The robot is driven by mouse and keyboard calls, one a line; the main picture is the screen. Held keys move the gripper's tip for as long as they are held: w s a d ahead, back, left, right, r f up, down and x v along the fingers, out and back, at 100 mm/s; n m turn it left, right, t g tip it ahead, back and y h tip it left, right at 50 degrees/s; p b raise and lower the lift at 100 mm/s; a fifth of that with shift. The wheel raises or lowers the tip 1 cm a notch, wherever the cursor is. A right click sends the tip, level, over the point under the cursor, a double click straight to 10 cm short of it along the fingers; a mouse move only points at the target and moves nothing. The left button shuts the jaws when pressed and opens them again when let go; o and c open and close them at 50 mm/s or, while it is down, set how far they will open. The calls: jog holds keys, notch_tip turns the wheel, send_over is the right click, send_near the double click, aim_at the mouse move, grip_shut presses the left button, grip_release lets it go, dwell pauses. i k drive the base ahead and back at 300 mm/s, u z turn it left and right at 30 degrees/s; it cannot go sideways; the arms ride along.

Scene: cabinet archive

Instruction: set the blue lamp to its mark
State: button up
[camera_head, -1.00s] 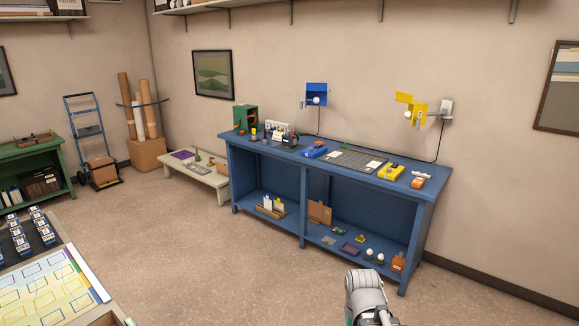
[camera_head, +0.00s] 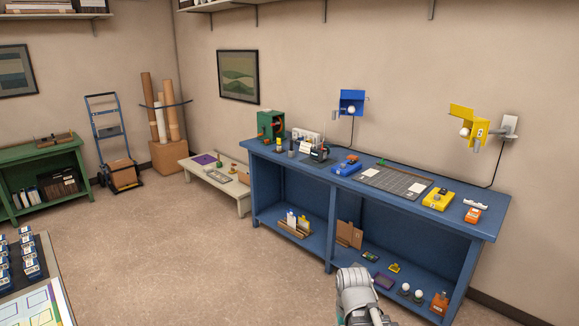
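The blue lamp (camera_head: 351,102) is mounted on the wall above the left half of the blue workbench (camera_head: 408,208). It has a blue box-like shade with a white bulb below it, and a dark cord runs down from it to the bench. I cannot make out a mark for it at this distance. Part of my arm shows at the bottom centre, well in front of the bench. My gripper's fingers are not in view.
A yellow lamp (camera_head: 463,123) is on the wall to the right. A blue device (camera_head: 346,167), a grey mat (camera_head: 395,182) and a yellow device (camera_head: 438,199) lie on the bench. A low table (camera_head: 243,200) stands left of it. Open floor (camera_head: 190,250) lies in front.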

aim_at(344, 103)
jog(key=u, duration=0.05)
jog(key=i, duration=2.1)
jog(key=z, duration=0.25)
jog(key=i, duration=1.3)
jog(key=z, duration=0.15)
